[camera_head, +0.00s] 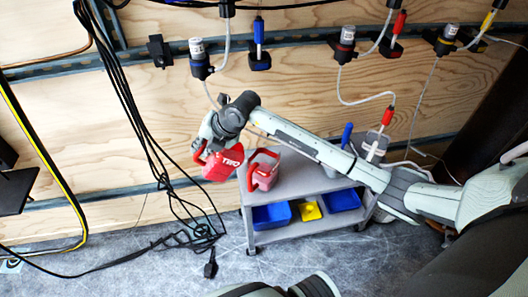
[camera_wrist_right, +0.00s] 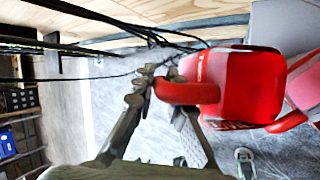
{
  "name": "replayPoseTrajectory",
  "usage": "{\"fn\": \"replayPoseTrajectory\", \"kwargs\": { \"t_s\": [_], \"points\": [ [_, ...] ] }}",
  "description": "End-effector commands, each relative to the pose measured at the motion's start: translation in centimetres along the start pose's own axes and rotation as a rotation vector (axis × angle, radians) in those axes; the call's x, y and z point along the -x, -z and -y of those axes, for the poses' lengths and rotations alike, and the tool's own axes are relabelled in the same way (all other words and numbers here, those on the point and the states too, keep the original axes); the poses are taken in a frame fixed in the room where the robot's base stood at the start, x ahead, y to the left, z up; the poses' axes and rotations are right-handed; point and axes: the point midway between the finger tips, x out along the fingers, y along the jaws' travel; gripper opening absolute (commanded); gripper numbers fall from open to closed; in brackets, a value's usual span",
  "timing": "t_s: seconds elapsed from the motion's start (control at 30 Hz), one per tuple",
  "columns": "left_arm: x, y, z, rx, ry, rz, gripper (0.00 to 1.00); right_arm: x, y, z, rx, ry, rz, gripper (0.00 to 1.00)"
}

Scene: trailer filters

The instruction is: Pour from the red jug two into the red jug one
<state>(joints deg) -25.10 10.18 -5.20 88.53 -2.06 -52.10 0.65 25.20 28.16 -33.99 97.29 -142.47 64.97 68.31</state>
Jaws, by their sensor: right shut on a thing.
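Red jug two (camera_head: 224,163), marked "TWO", is held in my right gripper (camera_head: 203,150) just left of the grey cart. The gripper is shut on its handle; in the right wrist view the fingers (camera_wrist_right: 162,95) close around the red handle and the jug body (camera_wrist_right: 252,85) fills the middle right. The jug looks close to upright; its contents are hidden. Red jug one (camera_head: 264,172) stands on the left end of the cart's top, a small gap right of jug two. Part of it shows at the right edge of the wrist view (camera_wrist_right: 306,82). My left gripper is not in view.
The grey cart (camera_head: 292,184) has blue bins (camera_head: 271,216) and a yellow bin (camera_head: 310,211) below. A blue-handled item (camera_head: 346,134) stands behind my right forearm. Black cables (camera_head: 150,145) hang along the plywood wall, left of the held jug.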

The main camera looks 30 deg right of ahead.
Motion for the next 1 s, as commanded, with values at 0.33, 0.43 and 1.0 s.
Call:
{"fn": "replayPoseTrajectory", "kwargs": {
  "t_s": [0.33,0.43,1.0],
  "points": [
    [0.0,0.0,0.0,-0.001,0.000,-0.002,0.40,0.8,-0.4,-0.3,-0.009,-0.029,-0.002,0.00],
    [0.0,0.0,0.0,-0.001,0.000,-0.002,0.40,0.9,-0.4,-0.3,-0.012,-0.035,-0.004,0.00],
    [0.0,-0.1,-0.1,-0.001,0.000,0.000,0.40,1.5,-0.6,-0.3,-0.030,-0.075,-0.012,0.00]
  ]
}}
